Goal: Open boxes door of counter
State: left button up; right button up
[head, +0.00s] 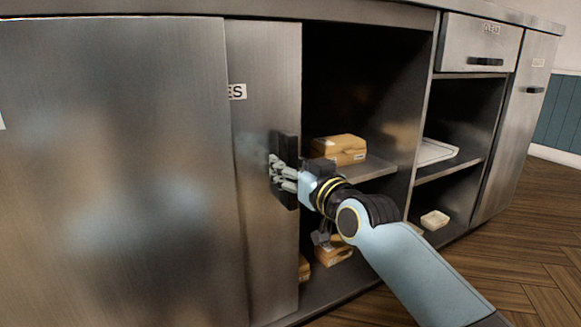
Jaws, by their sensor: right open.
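Brown boxes show in the opening: one on the shelf (340,149) and others below (333,252), partly hidden by my right arm. My left gripper is out of view.
To the right are a drawer (478,45) with a black handle, open shelves holding a white tray (434,152) and a small pale box (434,220), and a narrow steel door (515,125). The wooden floor (510,245) at lower right is clear.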

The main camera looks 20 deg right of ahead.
jog(key=s+d, duration=0.1)
jog(key=s, duration=1.1)
pick_arm(q)
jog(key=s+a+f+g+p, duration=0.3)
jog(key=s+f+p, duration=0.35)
jog(key=p, duration=0.75)
pick_arm(e)
jog(key=s+d+f+g+h, duration=0.1)
jog(key=s+f+g, duration=0.6)
jog(key=s+f, duration=0.75)
jog(key=s+d+f+g+h, duration=0.1)
jog(key=s+f+g, duration=0.5)
jog(key=s+f, duration=0.9)
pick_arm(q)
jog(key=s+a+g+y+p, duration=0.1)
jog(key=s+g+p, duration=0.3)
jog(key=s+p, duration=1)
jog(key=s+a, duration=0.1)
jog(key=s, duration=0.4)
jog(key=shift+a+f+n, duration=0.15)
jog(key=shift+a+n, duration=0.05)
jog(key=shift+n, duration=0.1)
pick_arm(e)
jog(key=s+d+r+g, duration=0.1)
jog(key=s+g, duration=0.1)
jog(key=s, duration=0.8)
jog(key=s+d+r+g, duration=0.2)
jog(key=s, duration=0.9)
jog(key=shift+s+g, duration=0.25)
jog(key=shift+g, duration=0.05)
